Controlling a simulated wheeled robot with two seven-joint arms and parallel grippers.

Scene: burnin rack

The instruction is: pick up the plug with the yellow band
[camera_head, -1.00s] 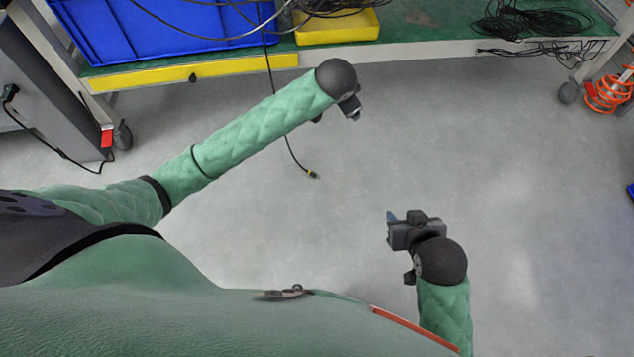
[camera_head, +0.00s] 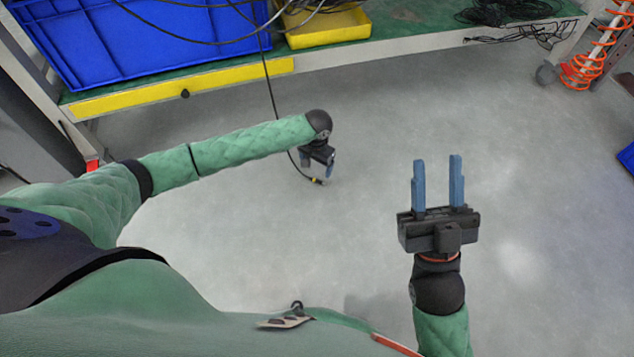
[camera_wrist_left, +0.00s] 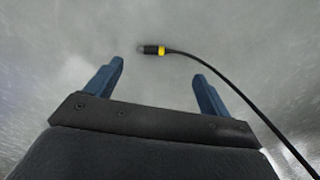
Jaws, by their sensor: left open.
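The plug with the yellow band (camera_head: 317,181) hangs at the end of a black cable (camera_head: 272,98) that drops from the workbench. In the left wrist view the plug (camera_wrist_left: 154,50) lies across the view, just beyond the fingertips, its tip to the left and its cable curving down past the right finger. My left gripper (camera_head: 316,171) is open and empty, close to the plug; in the left wrist view its blue fingers (camera_wrist_left: 158,70) stand apart with the plug ahead of the gap. My right gripper (camera_head: 436,160) is open and empty, far right of the plug, fingers pointing to the bench.
The workbench (camera_head: 420,48) stands at the back, with a blue crate (camera_head: 150,45), a yellow tray (camera_head: 330,28) and black cable coils (camera_head: 505,10) on it. An orange coiled hose (camera_head: 585,68) is at the far right. The floor (camera_head: 370,120) between is clear.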

